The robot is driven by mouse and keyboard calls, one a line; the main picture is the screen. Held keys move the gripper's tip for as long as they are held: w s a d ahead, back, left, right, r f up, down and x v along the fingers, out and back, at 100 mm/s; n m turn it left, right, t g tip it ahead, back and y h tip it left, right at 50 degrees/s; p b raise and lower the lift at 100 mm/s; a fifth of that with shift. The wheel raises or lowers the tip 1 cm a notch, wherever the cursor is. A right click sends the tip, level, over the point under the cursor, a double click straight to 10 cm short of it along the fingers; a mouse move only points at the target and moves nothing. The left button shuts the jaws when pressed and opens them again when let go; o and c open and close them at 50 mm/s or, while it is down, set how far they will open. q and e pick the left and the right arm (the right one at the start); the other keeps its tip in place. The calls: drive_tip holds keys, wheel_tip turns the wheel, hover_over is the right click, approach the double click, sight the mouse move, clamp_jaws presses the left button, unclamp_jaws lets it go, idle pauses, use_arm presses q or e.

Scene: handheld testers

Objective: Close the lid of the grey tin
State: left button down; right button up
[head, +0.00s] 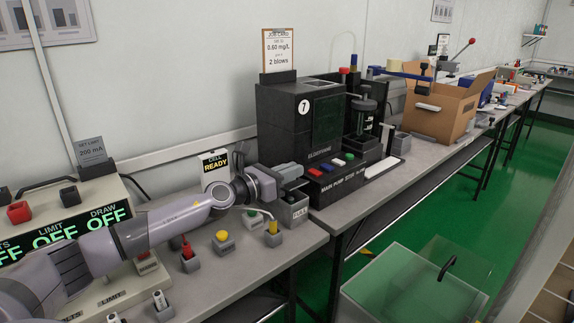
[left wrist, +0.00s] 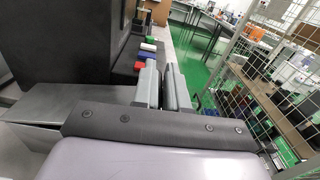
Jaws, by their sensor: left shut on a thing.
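The grey tin (head: 294,213) is a small box with a label on its front. It stands at the right end of the near bench, just left of the black machine. My left gripper (head: 291,175) is directly above it in the head view, with its fingers shut on what looks like the tin's lid. The fingers hide most of the lid, so its angle cannot be told. My right gripper is in neither view.
A black machine (head: 285,115) with coloured buttons stands right beside the gripper. A yellow knob (head: 222,237) and a red switch (head: 187,250) stand under my left arm. A cardboard box (head: 440,108) stands farther right. A glass-topped case (head: 410,285) stands below on the green floor.

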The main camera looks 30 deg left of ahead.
use_arm(q)
drive_tip(key=shift+f, duration=0.5)
drive_tip(key=c, duration=1.2)
unclamp_jaws()
drive_tip(key=shift+c, duration=0.2)
drive_tip(key=shift+f, duration=0.1)
drive_tip(key=b+v, duration=0.2)
drive_tip(key=v, duration=0.5)
drive_tip(key=shift+s, duration=0.1)
